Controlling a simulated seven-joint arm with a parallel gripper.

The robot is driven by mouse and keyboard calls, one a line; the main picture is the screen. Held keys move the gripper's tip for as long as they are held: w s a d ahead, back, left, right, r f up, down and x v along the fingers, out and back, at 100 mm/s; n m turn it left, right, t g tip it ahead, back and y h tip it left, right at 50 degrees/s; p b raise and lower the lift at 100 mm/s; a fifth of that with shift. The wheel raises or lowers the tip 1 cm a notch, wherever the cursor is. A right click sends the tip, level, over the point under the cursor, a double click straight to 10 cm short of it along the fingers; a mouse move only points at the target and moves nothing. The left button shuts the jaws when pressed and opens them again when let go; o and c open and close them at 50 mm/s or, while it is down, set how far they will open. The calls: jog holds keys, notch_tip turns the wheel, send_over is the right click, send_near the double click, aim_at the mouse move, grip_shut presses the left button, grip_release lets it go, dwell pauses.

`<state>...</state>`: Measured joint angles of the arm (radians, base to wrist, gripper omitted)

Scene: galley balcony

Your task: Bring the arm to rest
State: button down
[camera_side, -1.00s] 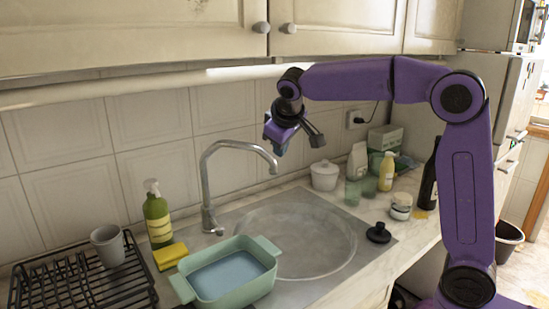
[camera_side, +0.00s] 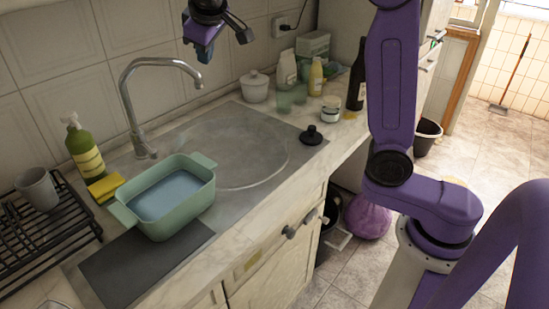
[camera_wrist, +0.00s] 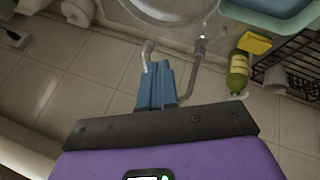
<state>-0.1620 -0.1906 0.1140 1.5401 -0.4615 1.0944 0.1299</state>
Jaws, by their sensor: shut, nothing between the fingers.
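My gripper (camera_side: 204,54) hangs at the top of the side view, in front of the tiled wall and just above the end of the tap spout as seen there. Its blue fingers (camera_wrist: 157,68) are together in the wrist view, with nothing between them. The purple arm is raised over the counter, with its upper part cut off by the top edge of the side view. The gripper appears apart from the tap (camera_side: 130,90); the exact gap is hard to tell.
A green basin (camera_side: 180,215) stands at the sink's front left. A soap bottle (camera_side: 85,150), yellow sponge (camera_side: 104,189) and dish rack (camera_side: 40,240) with a grey cup (camera_side: 37,188) are left. A dark bottle (camera_side: 357,75), jars and a black lid (camera_side: 311,136) are right.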

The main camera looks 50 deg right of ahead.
jog(key=s+a+f+n+g+y, duration=0.1)
jog(key=s+f+n+g+y, duration=0.15)
jog(key=s+f, duration=0.75)
jog(key=s+a+f+n+g+y, duration=0.1)
jog(key=s+f+n+g, duration=0.2)
jog(key=s, duration=1.3)
jog(key=s+d+f+n, duration=0.1)
jog(key=s+d+f, duration=0.1)
jog(key=s, duration=0.4)
jog(key=s+d+f+n, duration=0.2)
jog(key=s+d, duration=0.1)
jog(key=s, duration=0.2)
jog(key=shift+s+d+f, duration=0.25)
jog(key=shift+s+d, duration=0.05)
jog(key=shift+s, duration=0.1)
jog(key=shift+g, duration=0.25)
